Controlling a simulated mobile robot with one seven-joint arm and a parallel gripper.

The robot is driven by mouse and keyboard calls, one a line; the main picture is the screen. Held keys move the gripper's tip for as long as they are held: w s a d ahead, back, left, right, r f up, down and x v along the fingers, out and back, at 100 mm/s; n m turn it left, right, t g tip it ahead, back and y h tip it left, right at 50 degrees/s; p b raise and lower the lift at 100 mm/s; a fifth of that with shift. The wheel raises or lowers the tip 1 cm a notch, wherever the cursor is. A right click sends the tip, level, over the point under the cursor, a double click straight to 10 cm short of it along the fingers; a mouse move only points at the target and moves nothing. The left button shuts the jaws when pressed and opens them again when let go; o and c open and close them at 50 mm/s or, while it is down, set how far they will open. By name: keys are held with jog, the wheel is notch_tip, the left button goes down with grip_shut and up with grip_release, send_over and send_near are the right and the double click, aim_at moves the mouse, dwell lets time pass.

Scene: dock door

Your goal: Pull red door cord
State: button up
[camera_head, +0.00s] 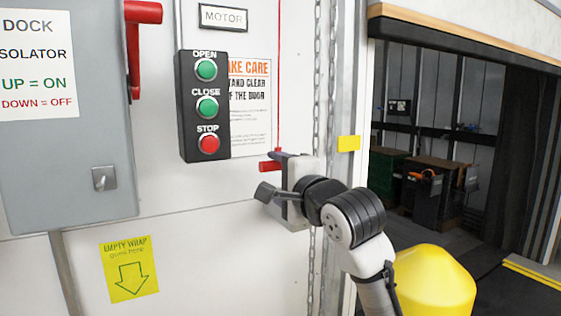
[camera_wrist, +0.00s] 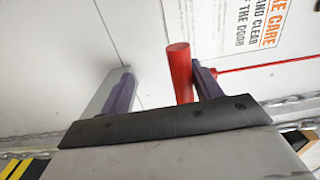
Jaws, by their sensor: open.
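The red door cord (camera_head: 279,80) hangs straight down the white wall, right of the push-button box. A red handle (camera_head: 269,165) is at its lower end. In the wrist view the handle (camera_wrist: 180,72) is a red cylinder, and the thin cord (camera_wrist: 265,67) runs off to the right. My gripper (camera_head: 271,175) is at the handle with its jaws apart. In the wrist view the handle lies between the fingers of my gripper (camera_wrist: 160,72), close to the right finger. I cannot tell whether it touches that finger. Part of the handle is hidden behind my gripper.
A black box (camera_head: 194,107) with green and red buttons is up and left of my gripper. Metal chains (camera_head: 316,60) hang just behind it. A grey isolator box (camera_head: 65,150) with a red lever is at left. A yellow bollard (camera_head: 433,283) stands lower right.

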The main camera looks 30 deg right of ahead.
jog(key=o, duration=0.8)
jog(key=shift+c, duration=0.2)
jog(key=s, duration=1)
jog(key=shift+a+p, duration=0.25)
jog(key=shift+p, duration=0.1)
